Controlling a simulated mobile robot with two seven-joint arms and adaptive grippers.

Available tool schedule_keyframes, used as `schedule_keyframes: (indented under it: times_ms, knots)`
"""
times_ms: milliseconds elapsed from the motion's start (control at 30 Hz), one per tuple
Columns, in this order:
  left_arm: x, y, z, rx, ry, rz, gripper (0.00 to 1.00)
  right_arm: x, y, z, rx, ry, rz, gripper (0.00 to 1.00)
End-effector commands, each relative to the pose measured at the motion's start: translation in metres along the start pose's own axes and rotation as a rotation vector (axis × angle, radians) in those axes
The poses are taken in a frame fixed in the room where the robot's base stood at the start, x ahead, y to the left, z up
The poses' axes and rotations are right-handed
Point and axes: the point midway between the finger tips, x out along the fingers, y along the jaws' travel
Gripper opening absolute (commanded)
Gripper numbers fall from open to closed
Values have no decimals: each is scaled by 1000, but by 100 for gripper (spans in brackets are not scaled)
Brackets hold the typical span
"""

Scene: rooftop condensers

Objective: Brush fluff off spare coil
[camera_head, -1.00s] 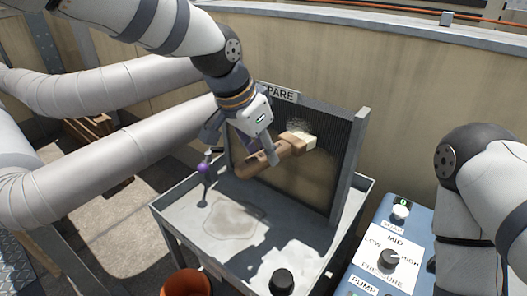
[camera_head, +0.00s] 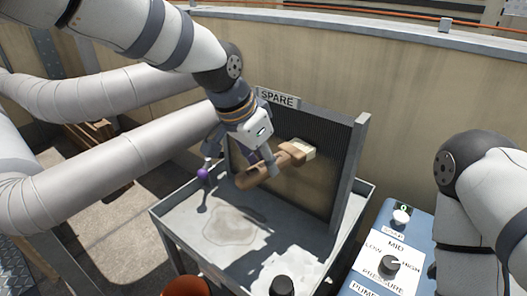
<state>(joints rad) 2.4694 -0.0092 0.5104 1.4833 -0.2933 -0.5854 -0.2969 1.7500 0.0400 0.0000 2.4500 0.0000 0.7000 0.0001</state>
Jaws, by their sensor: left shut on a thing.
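The spare coil (camera_head: 318,190) is a dark finned panel in a grey frame, standing upright at the back of a grey tray cart, with a SPARE label (camera_head: 277,98) on top. My left gripper (camera_head: 248,157) is in front of its left half. It is shut on the handle of a wooden brush (camera_head: 266,171). The pale brush head points right and lies at or close to the coil's upper middle; I cannot tell if it touches. The lower coil face looks brownish. No clear fluff shows; the gripper and brush hide part of the face. My right gripper is out of sight.
The tray cart (camera_head: 185,211) has a wet-looking patch on its bare left part. A purple ball (camera_head: 203,174) on a thin stem is left of the coil. A blue control box (camera_head: 403,219) with a knob stands at right. An orange-brown pot (camera_head: 187,286) is in front.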

Motion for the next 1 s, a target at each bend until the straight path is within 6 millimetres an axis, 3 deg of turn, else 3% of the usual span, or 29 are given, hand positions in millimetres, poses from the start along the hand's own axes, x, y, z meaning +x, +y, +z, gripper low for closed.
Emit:
schedule_keyframes:
  times_ms: [600,1000]
  knots:
    - [-41,0,-16,0,3,-1,0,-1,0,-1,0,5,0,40]
    - [-14,0,-4,1,-1,0,0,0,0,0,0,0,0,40]
